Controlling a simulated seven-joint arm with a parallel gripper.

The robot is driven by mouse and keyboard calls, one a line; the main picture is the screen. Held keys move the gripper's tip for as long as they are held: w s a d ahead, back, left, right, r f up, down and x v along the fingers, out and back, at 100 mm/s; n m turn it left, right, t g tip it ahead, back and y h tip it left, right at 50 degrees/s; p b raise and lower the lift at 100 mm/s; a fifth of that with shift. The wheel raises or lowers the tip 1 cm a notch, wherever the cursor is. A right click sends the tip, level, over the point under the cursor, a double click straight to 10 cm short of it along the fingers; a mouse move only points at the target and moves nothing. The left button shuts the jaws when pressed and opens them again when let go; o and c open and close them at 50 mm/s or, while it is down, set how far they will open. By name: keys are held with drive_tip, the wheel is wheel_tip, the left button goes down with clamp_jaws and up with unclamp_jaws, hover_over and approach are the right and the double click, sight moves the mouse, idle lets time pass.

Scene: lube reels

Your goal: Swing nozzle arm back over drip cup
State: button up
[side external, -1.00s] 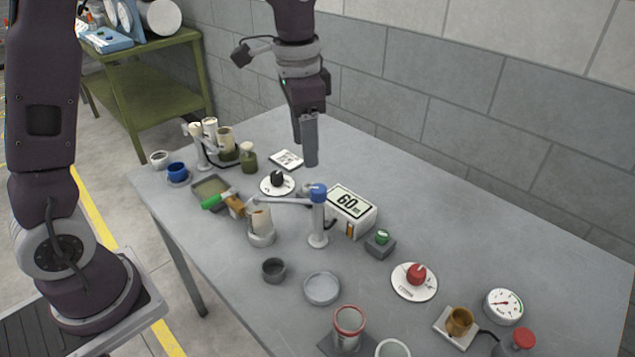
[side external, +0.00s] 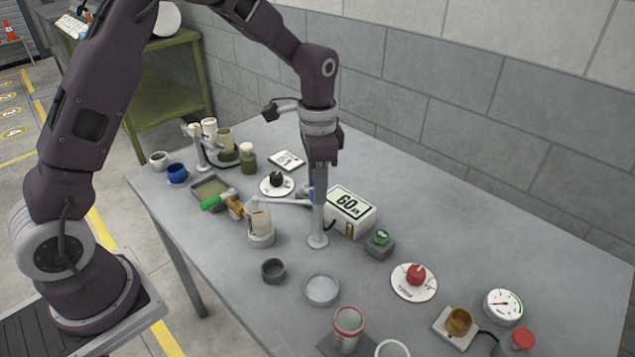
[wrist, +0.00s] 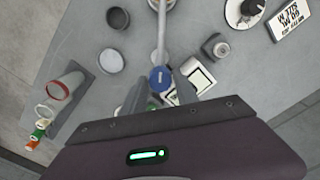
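The nozzle arm (side external: 283,201) is a thin pale bar reaching left from an upright grey post (side external: 317,235) with a blue cap (wrist: 161,78). Its outer end is at a beige cylinder (side external: 258,222) on a round grey base. A small dark cup (side external: 273,270) and a wider grey dish (side external: 321,289) stand clear of the bar; which is the drip cup is not marked. My gripper (wrist: 160,92) points down at the post top. Its fingers are apart, either side of the cap in the wrist view. The side view hides most of the cap; contact cannot be told.
A white display box reading 60 (side external: 349,212) stands close right of the post. A black-knob dial (side external: 277,181) and a green-handled tool (side external: 217,201) sit farther back.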

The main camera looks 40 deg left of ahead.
clamp_jaws()
idle(1.1)
